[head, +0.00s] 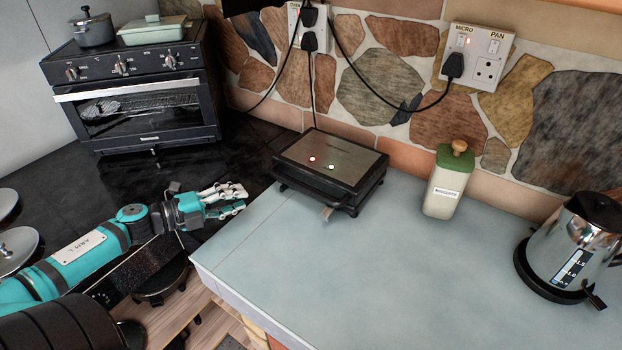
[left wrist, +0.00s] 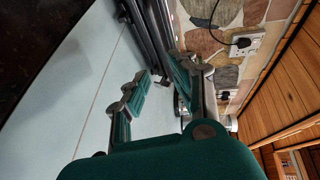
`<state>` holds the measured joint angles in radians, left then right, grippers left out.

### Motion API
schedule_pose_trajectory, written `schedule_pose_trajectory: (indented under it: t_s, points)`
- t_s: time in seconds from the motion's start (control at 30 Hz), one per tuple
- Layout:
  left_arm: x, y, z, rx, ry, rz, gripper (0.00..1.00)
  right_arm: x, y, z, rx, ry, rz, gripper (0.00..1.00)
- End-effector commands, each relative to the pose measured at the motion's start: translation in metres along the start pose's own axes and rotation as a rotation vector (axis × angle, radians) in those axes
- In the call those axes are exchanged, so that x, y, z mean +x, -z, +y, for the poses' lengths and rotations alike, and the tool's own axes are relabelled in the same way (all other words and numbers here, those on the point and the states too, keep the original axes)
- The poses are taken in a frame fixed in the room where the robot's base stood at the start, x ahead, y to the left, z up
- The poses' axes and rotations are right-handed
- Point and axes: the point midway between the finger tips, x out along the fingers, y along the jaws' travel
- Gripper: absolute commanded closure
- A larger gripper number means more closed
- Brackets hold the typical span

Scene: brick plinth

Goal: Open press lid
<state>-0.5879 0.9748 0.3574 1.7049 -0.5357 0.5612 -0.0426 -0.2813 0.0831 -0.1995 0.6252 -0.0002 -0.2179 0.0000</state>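My right gripper is not in view.
A green-topped canister (head: 445,186) and a kettle (head: 575,250) stand to the right on the counter (head: 400,270). A toaster oven (head: 140,95) with pots on top is at the back left. Cords hang behind the press. The counter front is clear.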

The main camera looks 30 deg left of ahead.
Motion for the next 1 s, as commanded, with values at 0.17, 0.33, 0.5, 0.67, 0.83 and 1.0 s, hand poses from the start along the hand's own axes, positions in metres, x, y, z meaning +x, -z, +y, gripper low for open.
schedule_pose_trajectory:
  t_s: [0.17, 0.33, 0.5, 0.67, 0.83, 1.0]
  points:
    - [0.016, 0.0, -0.001, 0.001, 0.003, 0.003, 0.74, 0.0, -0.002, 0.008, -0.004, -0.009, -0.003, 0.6]
    - [0.042, -0.001, -0.002, 0.0, 0.005, 0.0, 0.74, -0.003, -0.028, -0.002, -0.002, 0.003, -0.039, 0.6]
    - [0.069, -0.001, -0.003, 0.0, 0.005, -0.001, 0.74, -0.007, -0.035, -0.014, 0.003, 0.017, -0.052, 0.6]
    - [0.095, -0.001, -0.003, -0.002, 0.005, -0.001, 0.74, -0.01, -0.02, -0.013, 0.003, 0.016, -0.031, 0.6]
    - [0.124, -0.001, -0.004, -0.002, 0.005, -0.002, 0.74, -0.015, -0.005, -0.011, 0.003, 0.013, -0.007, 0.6]
    - [0.15, 0.0, -0.003, -0.003, 0.004, -0.001, 0.74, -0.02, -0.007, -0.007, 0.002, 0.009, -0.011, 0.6]
